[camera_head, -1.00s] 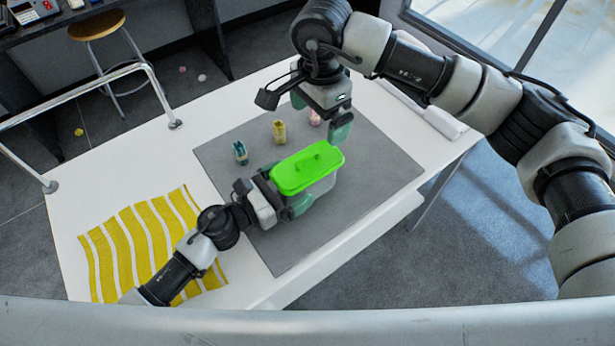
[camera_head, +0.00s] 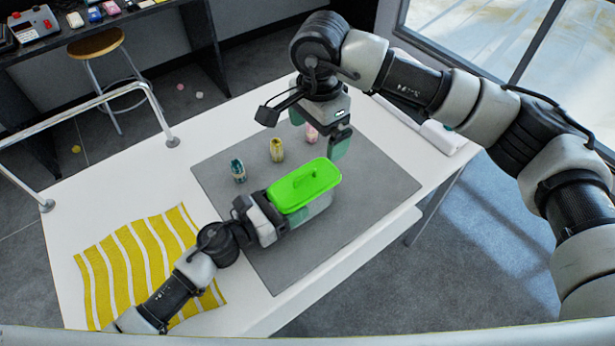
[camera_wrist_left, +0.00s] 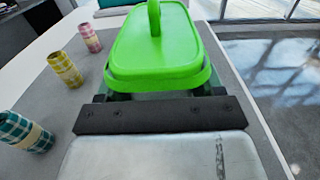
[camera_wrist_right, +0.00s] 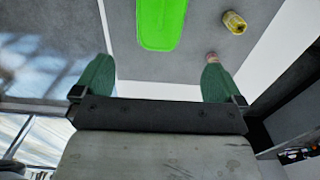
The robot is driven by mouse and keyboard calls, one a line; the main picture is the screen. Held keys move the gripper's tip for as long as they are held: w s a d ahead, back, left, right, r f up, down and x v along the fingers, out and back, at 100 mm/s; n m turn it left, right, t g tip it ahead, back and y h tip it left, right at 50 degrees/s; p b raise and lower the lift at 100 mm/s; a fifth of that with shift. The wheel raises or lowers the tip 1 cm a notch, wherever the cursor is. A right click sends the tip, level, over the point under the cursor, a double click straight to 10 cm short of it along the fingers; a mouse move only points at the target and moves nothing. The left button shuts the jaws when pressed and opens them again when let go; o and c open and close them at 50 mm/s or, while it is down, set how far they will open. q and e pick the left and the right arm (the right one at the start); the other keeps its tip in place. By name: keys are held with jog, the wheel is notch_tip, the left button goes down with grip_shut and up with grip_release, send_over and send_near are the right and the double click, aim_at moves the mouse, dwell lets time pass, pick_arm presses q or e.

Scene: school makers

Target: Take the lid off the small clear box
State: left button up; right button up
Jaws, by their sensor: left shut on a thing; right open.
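The small clear box (camera_head: 319,208) stands on the grey mat with its bright green lid (camera_head: 310,184) on top. The lid has a raised handle, which shows in the left wrist view (camera_wrist_left: 154,18). My left gripper (camera_head: 287,217) is shut on the clear box at its near left end, below the lid; its fingers are mostly hidden under the lid. My right gripper (camera_head: 338,143) is open and empty, above and behind the box. In the right wrist view the lid (camera_wrist_right: 161,22) lies beyond the open green fingers (camera_wrist_right: 157,80).
Teal (camera_head: 238,170), yellow (camera_head: 277,150) and pink (camera_head: 311,133) patterned rolls stand on the grey mat (camera_head: 350,225) behind the box. A yellow striped cloth (camera_head: 140,262) lies at the left of the white table (camera_head: 120,190). The mat right of the box is clear.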

aim_at(323, 170)
jog(key=f, duration=0.3)
jog(key=d+f, duration=0.1)
jog(key=f, duration=0.3)
jog(key=w+f, duration=0.1)
jog(key=f, duration=0.3)
jog(key=shift+d, duration=0.25)
jog(key=c, duration=0.8)
jog(key=shift+c, duration=0.2)
jog(key=shift+r, duration=0.25)
jog(key=shift+r, duration=0.9)
